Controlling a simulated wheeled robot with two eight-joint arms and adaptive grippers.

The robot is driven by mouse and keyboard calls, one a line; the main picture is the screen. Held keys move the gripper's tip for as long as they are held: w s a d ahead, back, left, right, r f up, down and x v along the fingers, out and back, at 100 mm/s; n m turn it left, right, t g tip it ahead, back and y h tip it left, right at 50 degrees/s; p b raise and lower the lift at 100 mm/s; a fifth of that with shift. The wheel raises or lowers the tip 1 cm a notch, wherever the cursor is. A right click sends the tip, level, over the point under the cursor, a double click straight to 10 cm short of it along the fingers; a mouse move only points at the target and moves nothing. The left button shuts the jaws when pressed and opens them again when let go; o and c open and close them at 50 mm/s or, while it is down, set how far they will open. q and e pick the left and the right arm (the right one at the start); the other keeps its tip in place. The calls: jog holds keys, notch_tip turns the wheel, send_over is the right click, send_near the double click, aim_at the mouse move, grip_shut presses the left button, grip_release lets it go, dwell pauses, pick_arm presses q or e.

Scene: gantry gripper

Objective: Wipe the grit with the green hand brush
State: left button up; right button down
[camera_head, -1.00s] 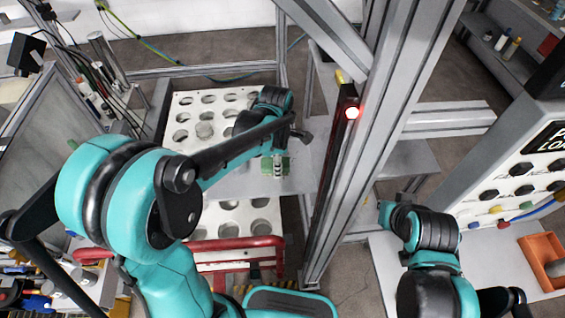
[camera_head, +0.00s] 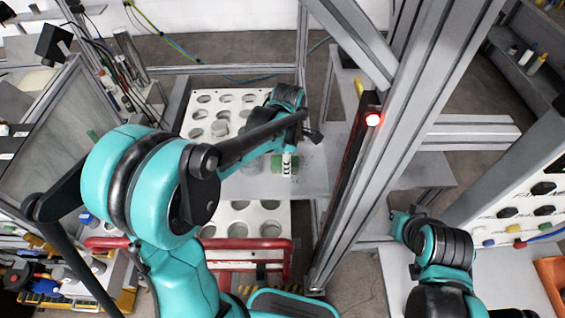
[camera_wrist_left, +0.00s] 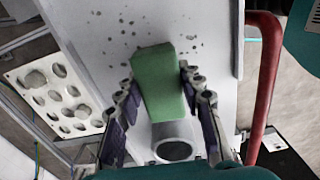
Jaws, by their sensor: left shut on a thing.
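The green hand brush (camera_wrist_left: 158,80) is a plain green block. In the left wrist view it sits between the two fingers of my left gripper (camera_wrist_left: 160,92), which is shut on it. The grit (camera_wrist_left: 191,37) shows there as dark specks scattered on a pale grey plate (camera_wrist_left: 222,55), beyond and on both sides of the brush. The brush's underside is hidden, so contact with the plate cannot be told. In the head view my left gripper (camera_head: 289,163) is over the plate (camera_head: 252,185), with green of the brush beside it. My right arm (camera_head: 440,250) is at the right; its gripper fingers do not show.
A white panel with round holes (camera_head: 215,100) lies behind the plate. A red rail (camera_head: 215,242) runs along the near side. A control panel (camera_head: 530,195) is at the far right.

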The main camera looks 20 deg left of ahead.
aim_at(305, 169)
pick_arm(q)
jog(key=shift+w+d, duration=0.15)
jog(key=shift+d, duration=0.4)
jog(key=shift+w+d, duration=0.15)
jog(key=shift+d, duration=0.35)
jog(key=shift+w+d+f, duration=0.1)
jog(key=shift+w+d, duration=0.15)
jog(key=shift+d, duration=0.65)
jog(key=shift+w+d, duration=0.2)
jog(key=shift+d, duration=0.65)
